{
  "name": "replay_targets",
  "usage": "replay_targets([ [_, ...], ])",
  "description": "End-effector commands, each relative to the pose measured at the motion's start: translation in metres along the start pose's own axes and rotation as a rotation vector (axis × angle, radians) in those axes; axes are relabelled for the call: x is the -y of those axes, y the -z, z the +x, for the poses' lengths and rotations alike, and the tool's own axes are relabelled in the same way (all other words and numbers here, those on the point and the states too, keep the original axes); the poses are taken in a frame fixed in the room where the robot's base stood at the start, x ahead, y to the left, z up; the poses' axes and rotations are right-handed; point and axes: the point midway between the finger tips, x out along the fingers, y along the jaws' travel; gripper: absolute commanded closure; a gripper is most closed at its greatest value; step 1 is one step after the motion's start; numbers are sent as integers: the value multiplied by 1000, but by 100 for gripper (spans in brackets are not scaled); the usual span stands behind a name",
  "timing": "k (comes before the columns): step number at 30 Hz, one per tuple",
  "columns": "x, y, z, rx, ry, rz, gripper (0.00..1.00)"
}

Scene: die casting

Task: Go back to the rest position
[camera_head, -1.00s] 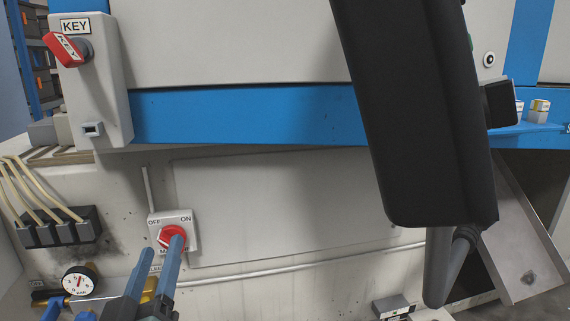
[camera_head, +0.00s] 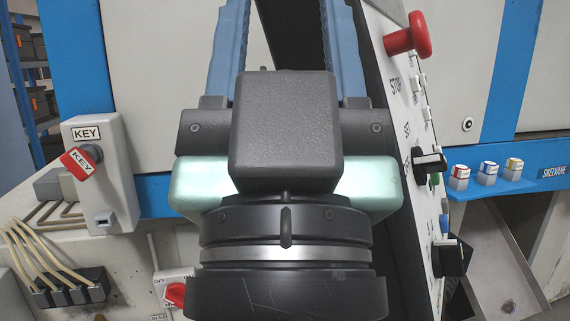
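My gripper (camera_head: 286,30) fills the middle of the view, seen from behind, with its two blue fingers pointing up. The fingers stand well apart with nothing seen between them, so it is open; their tips run to or past the top edge. The red main switch knob (camera_head: 176,294) on its white OFF/ON plate shows at the lower left, partly hidden behind my gripper. My gripper is apart from it.
A tilted control panel (camera_head: 395,75) with a red mushroom button (camera_head: 408,36) and black knobs stands close to the right of my gripper. A key switch box (camera_head: 100,180) is at left, above cables (camera_head: 40,260). Small coloured buttons (camera_head: 487,173) sit on a blue ledge.

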Motion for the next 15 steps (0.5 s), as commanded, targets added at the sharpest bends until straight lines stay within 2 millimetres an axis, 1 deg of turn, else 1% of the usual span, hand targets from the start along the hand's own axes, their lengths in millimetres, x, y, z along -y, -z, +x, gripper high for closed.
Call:
replay_targets([
  [1, 0, 22, 24, 1, 1, 0, 48],
  [15, 1, 120, 128, 1, 2, 1, 48],
])
